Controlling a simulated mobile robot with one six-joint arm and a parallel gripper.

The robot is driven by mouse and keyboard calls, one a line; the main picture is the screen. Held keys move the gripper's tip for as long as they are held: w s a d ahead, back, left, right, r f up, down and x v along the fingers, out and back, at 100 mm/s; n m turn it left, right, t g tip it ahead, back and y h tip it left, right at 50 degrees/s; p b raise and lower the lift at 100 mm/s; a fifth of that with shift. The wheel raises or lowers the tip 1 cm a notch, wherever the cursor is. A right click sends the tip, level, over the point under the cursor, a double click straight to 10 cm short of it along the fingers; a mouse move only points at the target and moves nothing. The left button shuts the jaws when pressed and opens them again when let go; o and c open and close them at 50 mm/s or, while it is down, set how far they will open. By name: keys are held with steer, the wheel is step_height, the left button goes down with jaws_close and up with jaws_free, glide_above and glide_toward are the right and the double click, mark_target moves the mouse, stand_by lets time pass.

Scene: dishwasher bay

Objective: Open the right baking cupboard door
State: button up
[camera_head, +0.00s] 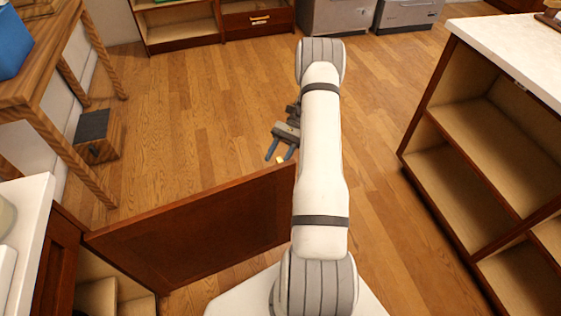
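A reddish-brown cupboard door (195,228) stands swung out from the cupboard (62,262) at the lower left. Part of the cupboard's pale interior shows behind its hinged edge. Whether this is the right baking door cannot be told from labels. My gripper (279,157) is just beyond the door's free end, its two dark fingers spread apart. A small yellow piece (280,160) shows near the fingertips, above the door's top edge; it may be part of a handle. Contact between it and the fingers cannot be seen. My arm hides the door's far right end.
Open shelves with a white top (520,50) stand on the right. A wooden table (60,75) and a small box (97,137) are at the left. Low drawers (260,20) and grey appliances (335,15) line the back. The wood floor between is clear.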

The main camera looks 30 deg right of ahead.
steer(key=shift+w+d+r+b, duration=0.15)
steer(key=shift+w+b, duration=0.2)
steer(key=shift+w, duration=0.5)
steer(key=shift+w+d+r+b, duration=0.15)
steer(key=shift+w+b, duration=0.2)
steer(key=shift+w, duration=0.5)
steer(key=shift+w+d+r+b, duration=0.15)
steer(key=shift+w+b, duration=0.2)
steer(key=shift+w, duration=0.5)
steer(key=s+a+r+n+h+p, duration=0.1)
steer(key=a+r+n+h+p, duration=0.15)
steer(key=r, duration=0.55)
steer(key=s+a+r+n+t+h+p, duration=0.1)
steer(key=s+a+r+h+p, duration=0.2)
steer(key=r, duration=0.4)
steer(key=a+r+n+h+p, duration=0.15)
steer(key=a+r, duration=0.25)
steer(key=r, duration=0.4)
steer(key=s+a+r+n+t+h+p, duration=0.2)
steer(key=s+r, duration=0.4)
steer(key=s, duration=0.3)
steer(key=s+a+r+n+t+h+p, duration=0.3)
steer(key=s+a+r+n+t, duration=0.2)
steer(key=s, duration=0.3)
steer(key=shift+s+a+r+t, duration=0.4)
steer(key=shift+a+t, duration=0.1)
steer(key=shift+a, duration=0.1)
